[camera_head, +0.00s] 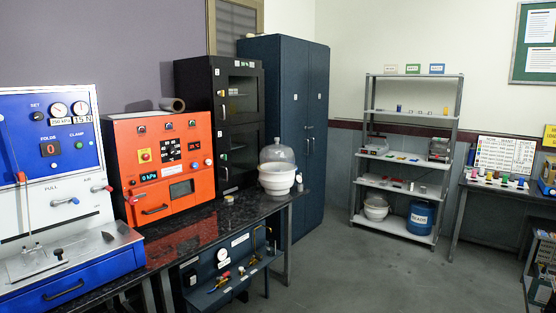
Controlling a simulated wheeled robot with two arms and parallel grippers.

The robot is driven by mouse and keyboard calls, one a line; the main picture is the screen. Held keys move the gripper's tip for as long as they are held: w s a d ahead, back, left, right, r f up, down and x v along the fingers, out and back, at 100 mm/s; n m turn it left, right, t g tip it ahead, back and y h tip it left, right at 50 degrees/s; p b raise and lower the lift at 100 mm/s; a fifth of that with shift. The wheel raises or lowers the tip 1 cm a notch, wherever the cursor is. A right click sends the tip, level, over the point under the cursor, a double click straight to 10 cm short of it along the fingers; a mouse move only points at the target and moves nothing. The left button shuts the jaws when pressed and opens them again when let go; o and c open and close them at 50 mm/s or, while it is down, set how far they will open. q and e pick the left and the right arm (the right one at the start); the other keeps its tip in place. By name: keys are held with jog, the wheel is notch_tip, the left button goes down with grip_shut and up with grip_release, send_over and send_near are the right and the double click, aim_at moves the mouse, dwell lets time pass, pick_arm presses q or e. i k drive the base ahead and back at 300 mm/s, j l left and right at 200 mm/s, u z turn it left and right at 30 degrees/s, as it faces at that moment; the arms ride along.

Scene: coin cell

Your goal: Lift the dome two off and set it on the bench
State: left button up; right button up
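A clear glass-like dome (277,151) with a small knob on top shows at the far right end of the dark bench (213,218). It appears upright, directly above or behind a white round bowl (277,180); I cannot tell exactly what it rests on. No label marks it as dome two. Neither of my grippers is in view.
An orange machine (160,211) and a blue-and-white machine (60,262) fill the bench's left part. A black cabinet (222,165) and a blue cabinet (300,215) stand behind. A grey shelf rack (410,113) is at the back. Open floor (375,270) lies right of the bench.

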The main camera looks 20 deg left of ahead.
aim_at(276, 158)
jog(key=i+u, duration=0.3)
jog(key=i, duration=2.15)
